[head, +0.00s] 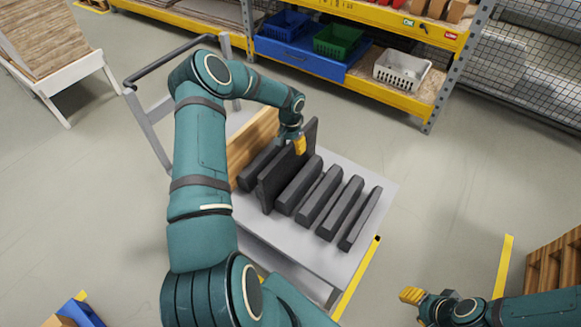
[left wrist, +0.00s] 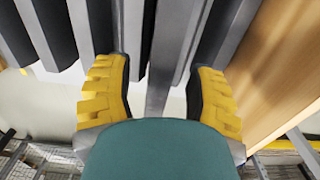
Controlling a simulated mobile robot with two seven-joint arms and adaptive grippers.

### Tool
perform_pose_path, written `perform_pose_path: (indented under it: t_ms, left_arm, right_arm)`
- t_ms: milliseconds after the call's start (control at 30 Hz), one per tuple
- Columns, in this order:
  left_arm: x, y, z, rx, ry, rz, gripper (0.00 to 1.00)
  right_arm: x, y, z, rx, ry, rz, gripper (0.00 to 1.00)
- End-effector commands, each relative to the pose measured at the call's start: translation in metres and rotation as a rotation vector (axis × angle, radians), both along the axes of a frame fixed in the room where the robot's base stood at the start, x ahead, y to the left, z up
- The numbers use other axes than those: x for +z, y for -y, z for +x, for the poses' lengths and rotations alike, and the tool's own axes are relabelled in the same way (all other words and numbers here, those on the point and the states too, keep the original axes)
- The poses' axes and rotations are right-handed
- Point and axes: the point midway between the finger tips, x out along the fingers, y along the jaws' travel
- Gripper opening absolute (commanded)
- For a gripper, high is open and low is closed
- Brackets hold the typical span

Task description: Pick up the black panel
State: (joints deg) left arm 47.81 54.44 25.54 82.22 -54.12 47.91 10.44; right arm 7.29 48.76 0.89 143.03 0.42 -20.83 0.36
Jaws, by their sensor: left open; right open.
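Several black panels stand on edge in a row on a grey cart top (head: 372,178). One taller black panel (head: 275,182) rises above its neighbours, left of the middle of the row. My left gripper (head: 299,144) is at the upper edge of this taller panel. In the left wrist view its yellow fingers (left wrist: 160,100) are open, one on each side of an upright panel (left wrist: 168,50). I cannot tell whether they touch it. My right gripper (head: 412,296) is open and empty, low over the floor at the lower right, away from the cart.
A wooden board (head: 250,141) stands left of the black panels. A yellow shelf with blue, green and white bins (head: 402,70) is behind. A wooden pallet (head: 556,262) lies at the right.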

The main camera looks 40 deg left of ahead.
Motion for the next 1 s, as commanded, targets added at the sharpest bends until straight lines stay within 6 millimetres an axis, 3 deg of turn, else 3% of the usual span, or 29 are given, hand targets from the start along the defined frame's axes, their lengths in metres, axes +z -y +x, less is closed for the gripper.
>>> perform_pose_path:
  t_ms: [133, 367, 400, 533, 567, 1000]
  left_arm:
    - [-0.0114, 0.0001, 0.0002, 0.001, 0.001, 0.0, 0.55]
    - [-0.0118, 0.0, 0.0002, 0.001, 0.001, 0.0, 0.55]
    - [-0.0118, 0.0, 0.0002, 0.001, 0.001, 0.0, 0.5]
    - [-0.0117, 0.0, 0.0001, 0.001, 0.001, 0.0, 0.05]
    - [-0.0117, 0.0001, 0.0001, 0.001, 0.001, 0.0, 0.0]
    - [-0.0107, 0.0001, 0.0011, 0.0, 0.004, 0.0, 0.0]
  right_arm:
    - [-0.0012, -0.0001, -0.0006, 0.001, -0.001, 0.0, 0.47]
    - [-0.001, -0.0001, -0.0005, 0.0, -0.001, 0.0, 0.47]
    - [-0.001, -0.0001, -0.0006, 0.001, -0.002, 0.0, 0.47]
    - [-0.001, 0.0, -0.0005, 0.0, -0.001, 0.0, 0.47]
    - [-0.001, 0.0, -0.0005, 0.0, -0.001, 0.0, 0.47]
    - [-0.0011, 0.0, -0.0004, 0.0, -0.001, 0.0, 0.47]
